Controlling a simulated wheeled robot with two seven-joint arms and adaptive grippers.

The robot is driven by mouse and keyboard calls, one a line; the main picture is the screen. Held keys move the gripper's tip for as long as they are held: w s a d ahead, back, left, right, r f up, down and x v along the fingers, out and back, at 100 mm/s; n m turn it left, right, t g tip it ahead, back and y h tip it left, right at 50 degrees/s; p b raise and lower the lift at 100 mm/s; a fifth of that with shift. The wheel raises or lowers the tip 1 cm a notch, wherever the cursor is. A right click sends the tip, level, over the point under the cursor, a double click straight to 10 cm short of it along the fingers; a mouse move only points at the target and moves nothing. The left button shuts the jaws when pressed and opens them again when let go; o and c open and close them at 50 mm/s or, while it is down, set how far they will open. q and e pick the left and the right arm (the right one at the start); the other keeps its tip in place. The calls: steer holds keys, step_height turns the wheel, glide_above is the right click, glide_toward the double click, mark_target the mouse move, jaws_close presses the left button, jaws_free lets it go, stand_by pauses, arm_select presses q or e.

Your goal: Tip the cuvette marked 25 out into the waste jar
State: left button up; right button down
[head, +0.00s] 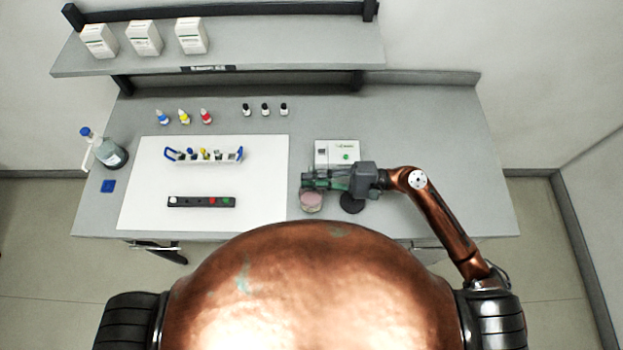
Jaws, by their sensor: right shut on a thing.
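My right gripper (308,182) reaches in from the right, with its fingers pointing left, just above the waste jar (312,203). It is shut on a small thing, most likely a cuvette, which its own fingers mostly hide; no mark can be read. The waste jar is round with a pinkish inside or content and stands on the bench just right of the white mat. A black round lid (351,204) lies to the right of the jar, under my right arm. My left gripper is not in view.
A rack with blue ends (203,155) holds several small items on the white mat (140,215). A dark strip with coloured spots (201,202) lies before it. A white instrument (337,152) stands behind my gripper. A bottle (110,154) stands far left; small bottles line the back.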

steer(key=shift+n+b, duration=2.5)
steer(key=shift+b, duration=0.2)
steer(key=shift+n+b, duration=1.8)
steer(key=shift+b, duration=0.2)
steer(key=shift+r, duration=0.1)
steer(key=shift+r+p, duration=0.15)
steer(key=shift+p, duration=0.35)
steer(key=m+p, duration=0.7)
steer(key=p, duration=0.2)
steer(key=shift+r, duration=0.1)
steer(key=m+p, duration=0.8)
steer(key=p, duration=0.2)
steer(key=shift+f, duration=0.2)
steer(key=shift+m+p, duration=0.55)
steer(key=shift+m, duration=0.15)
steer(key=shift+s+f+m, duration=0.1)
steer(key=shift+f+m, duration=0.1)
steer(key=shift+m, duration=0.2)
